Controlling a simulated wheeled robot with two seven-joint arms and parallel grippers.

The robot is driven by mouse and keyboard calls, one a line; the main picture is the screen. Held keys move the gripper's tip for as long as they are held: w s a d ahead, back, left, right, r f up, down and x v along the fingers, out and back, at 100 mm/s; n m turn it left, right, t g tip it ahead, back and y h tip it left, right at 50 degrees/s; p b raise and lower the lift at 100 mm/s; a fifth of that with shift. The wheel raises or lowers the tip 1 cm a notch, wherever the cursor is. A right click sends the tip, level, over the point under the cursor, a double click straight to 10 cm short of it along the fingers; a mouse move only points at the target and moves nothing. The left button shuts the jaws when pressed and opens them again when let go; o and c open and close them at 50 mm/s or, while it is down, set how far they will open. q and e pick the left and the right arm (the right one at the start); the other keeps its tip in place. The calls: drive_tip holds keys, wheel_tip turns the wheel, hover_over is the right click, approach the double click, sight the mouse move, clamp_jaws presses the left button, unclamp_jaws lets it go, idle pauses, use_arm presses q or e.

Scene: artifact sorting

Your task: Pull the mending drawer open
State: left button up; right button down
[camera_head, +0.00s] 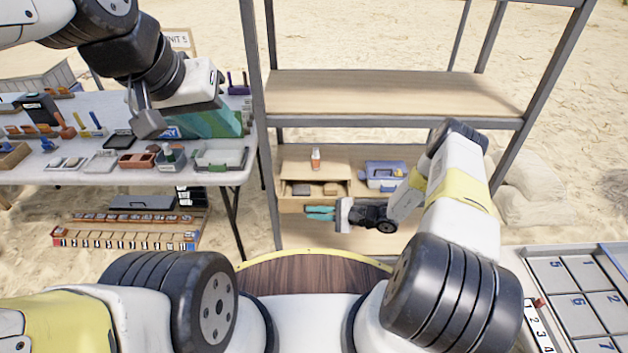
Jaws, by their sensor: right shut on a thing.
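The mending drawer (291,206) is in a small wooden unit on the lower shelf. Its pale wooden front shows low on the unit, partly hidden by my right gripper. Dark and tan blocks (316,189) show just above and behind that front. I cannot tell how far out the drawer stands. My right gripper (320,212) reaches in from the right, its teal fingers shut at the drawer front; the handle itself is hidden. My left gripper (148,118) hangs over the white table, far from the drawer, and its opening is unclear.
A small bottle (316,159) stands on the wooden unit. A blue-grey case (384,175) sits on its right, near my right arm. Metal posts (262,130) and the middle shelf (395,95) frame the space. The white table (222,177) holds many small items. A numbered tray (570,285) is at lower right.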

drive_tip(key=s, duration=0.6)
drive_tip(key=shift+s+f, duration=0.2)
drive_tip(key=c, duration=1.8)
unclamp_jaws()
drive_tip(key=shift+r, duration=0.1)
drive_tip(key=v, duration=0.7)
drive_tip(key=shift+d, duration=0.3)
drive_tip(key=shift+s+r, duration=0.1)
drive_tip(key=shift+r, duration=0.05)
